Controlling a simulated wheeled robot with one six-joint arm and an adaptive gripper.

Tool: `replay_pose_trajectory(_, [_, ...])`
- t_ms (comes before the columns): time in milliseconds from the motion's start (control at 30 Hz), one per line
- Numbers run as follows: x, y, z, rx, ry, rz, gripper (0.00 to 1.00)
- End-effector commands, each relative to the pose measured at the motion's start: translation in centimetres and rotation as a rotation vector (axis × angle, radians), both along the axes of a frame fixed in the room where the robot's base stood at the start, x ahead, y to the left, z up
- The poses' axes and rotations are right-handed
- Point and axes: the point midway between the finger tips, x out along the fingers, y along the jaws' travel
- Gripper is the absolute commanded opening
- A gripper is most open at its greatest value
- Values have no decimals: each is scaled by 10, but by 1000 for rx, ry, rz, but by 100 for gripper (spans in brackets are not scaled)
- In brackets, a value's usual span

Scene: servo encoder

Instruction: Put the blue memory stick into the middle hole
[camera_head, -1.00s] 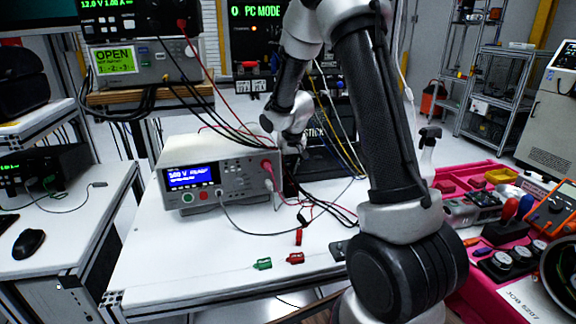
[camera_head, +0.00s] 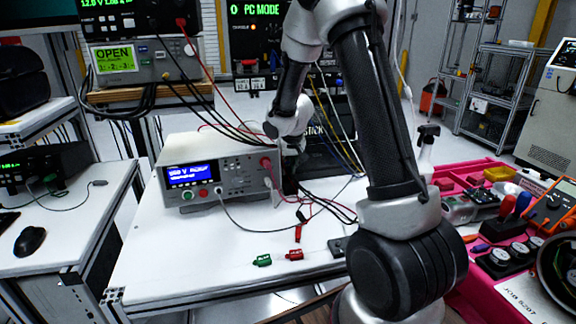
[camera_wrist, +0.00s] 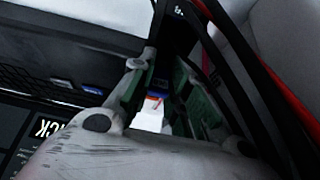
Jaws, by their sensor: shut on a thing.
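My gripper (camera_head: 290,180) is low behind the grey meter's right end in the head view, mostly hidden by my arm and cables. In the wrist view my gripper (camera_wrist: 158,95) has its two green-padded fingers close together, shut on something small. Only a trace of blue and orange shows between the pads, so the blue memory stick is mostly hidden. A dark panel (camera_wrist: 25,78) lies left of the fingers, with blue-lined openings (camera_wrist: 93,90) in its edge. I cannot tell which is the middle hole, or whether the stick touches it. A black panel lettered "STICK" (camera_head: 318,131) stands behind the gripper.
The grey meter (camera_head: 226,181) with a blue screen stands left of my gripper, its cables looping close by. A pink bench (camera_head: 480,280) with tools is at right. The table's front left is clear.

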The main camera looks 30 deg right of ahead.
Motion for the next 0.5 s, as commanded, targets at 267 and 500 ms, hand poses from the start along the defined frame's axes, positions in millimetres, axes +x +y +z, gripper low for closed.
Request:
replay_pose_trajectory(267, [-8, 2, -12, 3, 26, -1, 38])
replay_pose_trajectory(500, [-8, 2, -13, 2, 27, 1, 43])
